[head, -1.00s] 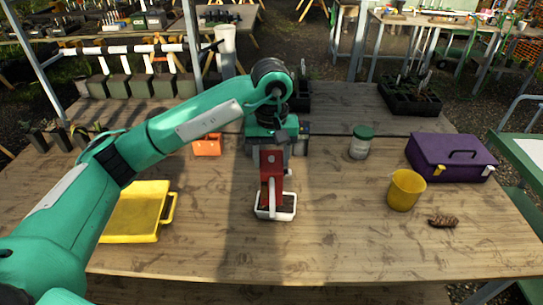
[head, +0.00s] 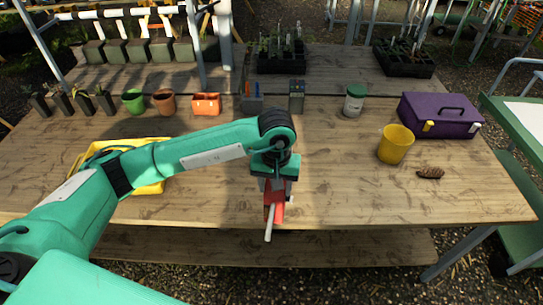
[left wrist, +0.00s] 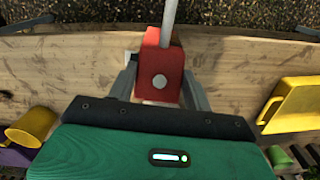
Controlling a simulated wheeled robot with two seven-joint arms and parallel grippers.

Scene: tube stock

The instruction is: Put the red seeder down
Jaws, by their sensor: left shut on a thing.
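The red seeder (head: 275,211) hangs from my left gripper (head: 276,184) at the table's front edge in the head view. Its pale rod points toward the camera. In the left wrist view, the seeder (left wrist: 161,68) is a red block with a round light button, held between the two grey fingers. The left gripper is shut on it. The seeder's underside is hidden, and I cannot tell whether it touches the table (head: 330,200). My right gripper is not in view.
A yellow tray (head: 151,187) lies left, partly behind my arm. A yellow cup (head: 395,146), a pine cone (head: 430,173) and a purple toolbox (head: 440,116) stand right. Pots, including an orange one (head: 206,104), and a green-lidded jar (head: 354,101) line the back. The middle is clear.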

